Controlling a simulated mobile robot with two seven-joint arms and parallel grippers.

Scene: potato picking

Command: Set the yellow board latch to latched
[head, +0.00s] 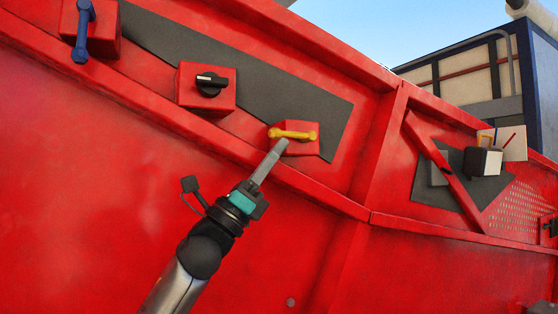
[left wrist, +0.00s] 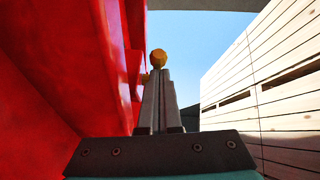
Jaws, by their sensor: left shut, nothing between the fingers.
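The yellow latch (head: 293,135) is a short bar on a red block (head: 303,148), on the dark grey panel of the red machine wall. In the head view the bar lies nearly level across the block. My left gripper (head: 281,146) is shut and empty, its tips at or just in front of the bar's underside; whether they touch it I cannot tell. My right gripper is not in view.
A black rotary knob (head: 211,84) on a red block and a blue handle (head: 82,32) sit up-left along the same wall. A red ledge runs below the panel. A grey panel with a white box (head: 483,162) is at the right. Slatted wooden crates (left wrist: 265,75) stand at right in the wrist view.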

